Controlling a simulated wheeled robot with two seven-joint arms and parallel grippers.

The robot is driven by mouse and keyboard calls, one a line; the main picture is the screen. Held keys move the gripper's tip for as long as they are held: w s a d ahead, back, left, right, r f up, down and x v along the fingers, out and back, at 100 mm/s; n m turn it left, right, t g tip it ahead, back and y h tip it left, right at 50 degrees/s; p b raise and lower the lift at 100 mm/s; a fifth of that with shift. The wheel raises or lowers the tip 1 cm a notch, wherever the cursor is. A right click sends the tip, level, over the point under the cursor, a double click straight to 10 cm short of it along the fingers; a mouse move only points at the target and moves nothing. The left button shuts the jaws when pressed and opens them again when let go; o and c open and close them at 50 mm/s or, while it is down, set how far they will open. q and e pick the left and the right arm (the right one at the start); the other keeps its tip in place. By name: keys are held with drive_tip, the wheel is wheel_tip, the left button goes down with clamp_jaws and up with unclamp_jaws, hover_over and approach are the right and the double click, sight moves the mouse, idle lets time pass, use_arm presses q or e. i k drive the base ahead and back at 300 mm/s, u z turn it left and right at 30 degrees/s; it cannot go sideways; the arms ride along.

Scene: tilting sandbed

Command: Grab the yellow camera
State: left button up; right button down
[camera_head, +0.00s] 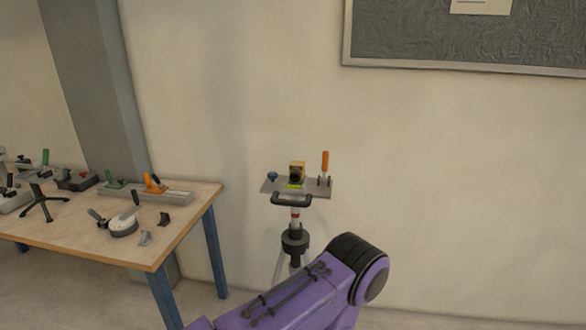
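The yellow camera (297,171) is a small boxy thing with a dark round front. It stands upright on a small grey plate (268,185) on top of a stand (294,238) near the wall. A purple arm link of mine comes up from the bottom edge in front of the stand and hides its lower part. Neither of my grippers shows in the head view, and nothing is touching the camera.
On the plate, a blue knob (272,176) is left of the camera and an orange-handled clamp (325,165) is right of it. A wooden table (183,230) with several clamps and tools stands at the left. A framed board (450,45) hangs on the wall. The wall area right of the stand is clear.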

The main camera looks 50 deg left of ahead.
sight(297, 167)
drive_tip(key=u, duration=0.65)
drive_tip(key=i, duration=0.65)
drive_tip(key=u, duration=0.7)
